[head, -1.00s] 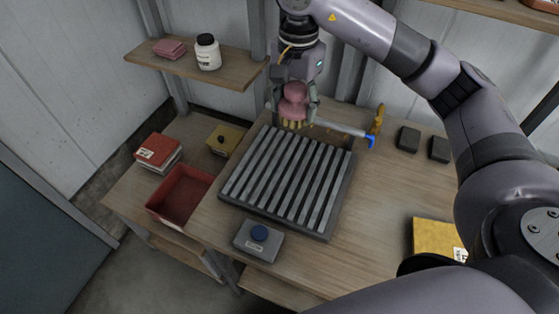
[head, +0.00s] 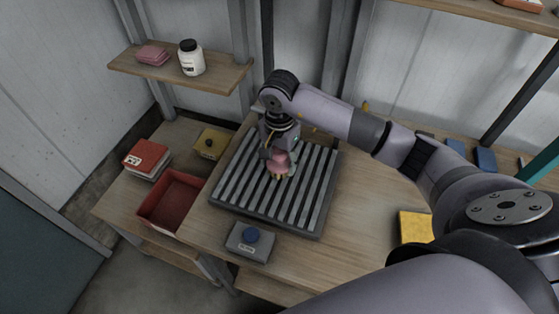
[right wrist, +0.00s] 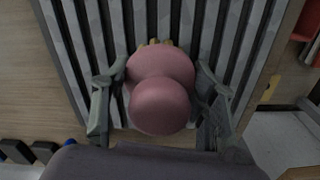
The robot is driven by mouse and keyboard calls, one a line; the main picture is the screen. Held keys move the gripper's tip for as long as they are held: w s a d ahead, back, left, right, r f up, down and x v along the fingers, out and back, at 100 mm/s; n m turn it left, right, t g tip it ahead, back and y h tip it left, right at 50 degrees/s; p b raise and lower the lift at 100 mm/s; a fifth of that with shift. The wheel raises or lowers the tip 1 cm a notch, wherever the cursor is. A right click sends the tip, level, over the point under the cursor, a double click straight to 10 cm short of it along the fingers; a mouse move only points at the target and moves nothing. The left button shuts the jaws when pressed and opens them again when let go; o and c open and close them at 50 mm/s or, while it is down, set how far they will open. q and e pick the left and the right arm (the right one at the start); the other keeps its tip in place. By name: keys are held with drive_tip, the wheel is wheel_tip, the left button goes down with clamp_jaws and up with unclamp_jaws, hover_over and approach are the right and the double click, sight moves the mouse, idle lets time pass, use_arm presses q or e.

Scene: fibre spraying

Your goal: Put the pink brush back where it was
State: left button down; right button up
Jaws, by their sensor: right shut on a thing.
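The pink brush (head: 279,163), with a round pink handle and yellowish bristles, is in my right gripper (head: 280,169). The gripper is over the middle of the grey slatted rack (head: 310,229) on the wooden table. In the right wrist view the brush's round pink handle (right wrist: 160,100) fills the space between the two fingers, with the bristle tips showing beyond it and the slats behind. I cannot tell whether the bristles touch the slats. My left gripper is not in view.
A red tray (head: 160,221), red books (head: 147,157) and a yellow box with a black knob (head: 211,144) are left. A yellow box (head: 414,227) lies right; table between is clear. A shelf holds a white jar (head: 191,58).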

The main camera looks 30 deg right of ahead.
drive_tip(key=shift+f, duration=0.7)
drive_tip(key=shift+f, duration=0.25)
drive_tip(key=o, duration=1)
drive_tip(key=shift+r, duration=0.1)
